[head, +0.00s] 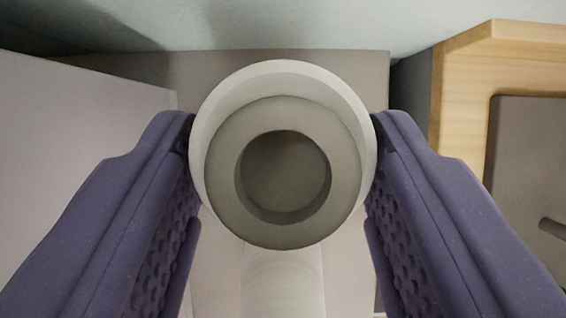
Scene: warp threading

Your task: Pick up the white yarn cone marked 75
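A white yarn cone (285,80) is seen end-on in the upper middle of the view, with a grey ring-shaped core end (225,170) facing me and a dark hollow in it. No number shows on the visible side, so I cannot read a 75. My gripper (283,125) has a purple finger on each side of the cone. Both fingertips meet the white rim with no visible gap, and the gripper appears shut on it. The far side of the cone is hidden.
A pale flat panel or box (80,170) lies at the left. A wooden-framed tray (465,95) with a grey inside stands at the right. A pale rounded shape (285,285) shows below the cone between the fingers. A grey surface (330,62) lies behind, with a pale green area beyond.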

